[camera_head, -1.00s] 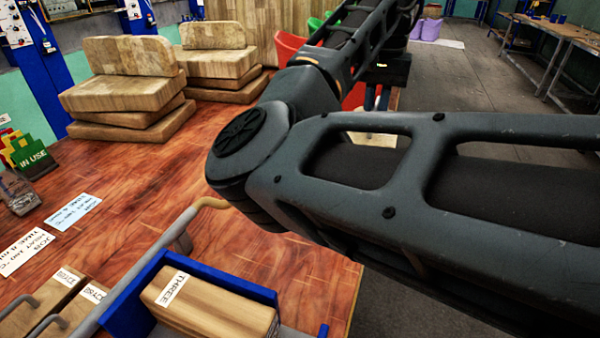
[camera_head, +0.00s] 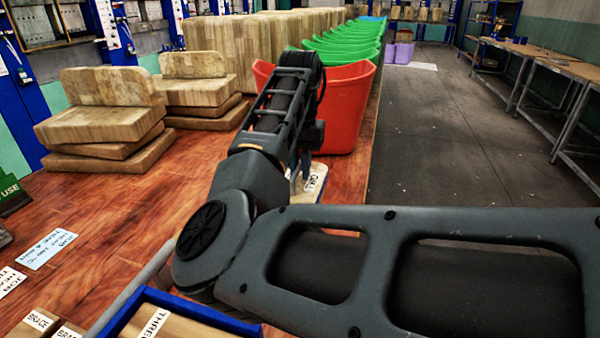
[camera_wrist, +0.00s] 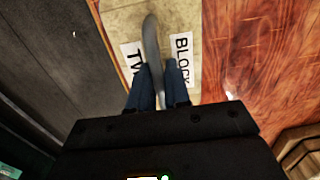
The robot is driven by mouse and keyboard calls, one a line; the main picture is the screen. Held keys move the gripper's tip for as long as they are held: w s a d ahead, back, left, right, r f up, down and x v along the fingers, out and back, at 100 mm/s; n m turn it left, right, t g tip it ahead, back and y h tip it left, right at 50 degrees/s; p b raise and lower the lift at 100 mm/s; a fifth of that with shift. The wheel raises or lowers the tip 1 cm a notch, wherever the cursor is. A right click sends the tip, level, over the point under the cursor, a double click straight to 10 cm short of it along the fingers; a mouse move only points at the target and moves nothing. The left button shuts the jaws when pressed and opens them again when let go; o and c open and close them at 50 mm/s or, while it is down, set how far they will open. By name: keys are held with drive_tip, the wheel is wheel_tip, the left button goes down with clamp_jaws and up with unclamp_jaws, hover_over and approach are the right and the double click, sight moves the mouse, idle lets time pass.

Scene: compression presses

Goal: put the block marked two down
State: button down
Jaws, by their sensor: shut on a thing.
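The block marked two (camera_wrist: 127,22) is pale wood with white labels and a grey handle on top. It fills the upper middle of the wrist view. My gripper (camera_wrist: 158,75) is shut on the handle from above, one finger on each side. In the head view the block (camera_head: 312,182) shows partly behind my arm, near the right edge of the wooden table (camera_head: 110,215), just in front of a red bin. My gripper is mostly hidden by the arm there. I cannot tell whether the block's underside touches the table.
The red bin (camera_head: 345,105) stands close behind the block, with green bins (camera_head: 345,55) in a row beyond. Stacked wooden pieces (camera_head: 100,125) are at left. A block marked three (camera_head: 178,326) sits in a blue-edged holder (camera_head: 205,312) in front. Floor lies right of the table.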

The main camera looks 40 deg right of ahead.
drive_tip(key=shift+f, duration=1.05)
drive_tip(key=c, duration=1.1)
unclamp_jaws()
wheel_tip(320, 180, up, 12)
drive_tip(key=shift+r, duration=0.15)
